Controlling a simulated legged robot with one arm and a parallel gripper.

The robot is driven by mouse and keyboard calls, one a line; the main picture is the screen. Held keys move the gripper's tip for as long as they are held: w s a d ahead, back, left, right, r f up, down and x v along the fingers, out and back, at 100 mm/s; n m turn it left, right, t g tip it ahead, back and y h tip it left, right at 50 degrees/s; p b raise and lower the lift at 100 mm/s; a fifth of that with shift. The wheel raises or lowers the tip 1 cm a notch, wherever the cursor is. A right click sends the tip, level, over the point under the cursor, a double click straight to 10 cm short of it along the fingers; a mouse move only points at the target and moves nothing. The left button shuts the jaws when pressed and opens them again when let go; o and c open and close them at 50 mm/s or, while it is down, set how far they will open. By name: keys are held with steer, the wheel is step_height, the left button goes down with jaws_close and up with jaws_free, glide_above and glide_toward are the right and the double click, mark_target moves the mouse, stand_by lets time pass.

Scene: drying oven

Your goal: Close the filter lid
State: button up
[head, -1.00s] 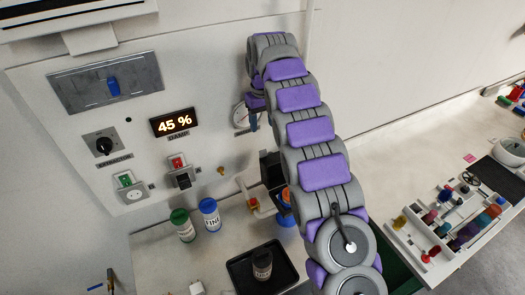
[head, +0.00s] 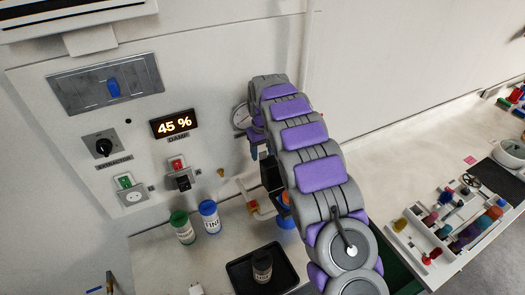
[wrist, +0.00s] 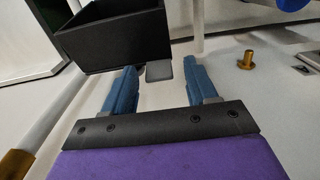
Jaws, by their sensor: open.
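A black box (wrist: 118,36), which looks like the filter housing, fills the upper left of the wrist view. It also shows in the head view (head: 271,172), partly behind my arm. A small grey tab (wrist: 159,71) sits at its lower right edge; I cannot tell whether it belongs to the filter lid. My gripper (wrist: 160,67) has its two blue fingers apart, with the tab between their tips and nothing visibly clamped. In the head view my gripper (head: 259,152) is just above and left of the black box, partly hidden by my arm. The lid's position is unclear.
A white pipe with a brass fitting (wrist: 17,163) runs at the left of the wrist view. A brass knob (wrist: 246,60) sticks out at right. Below the panel stand a green-capped jar (head: 182,227), a blue-capped jar (head: 210,217) and a black tray (head: 241,278) holding a dark jar.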

jaws_close()
stand_by(0.5)
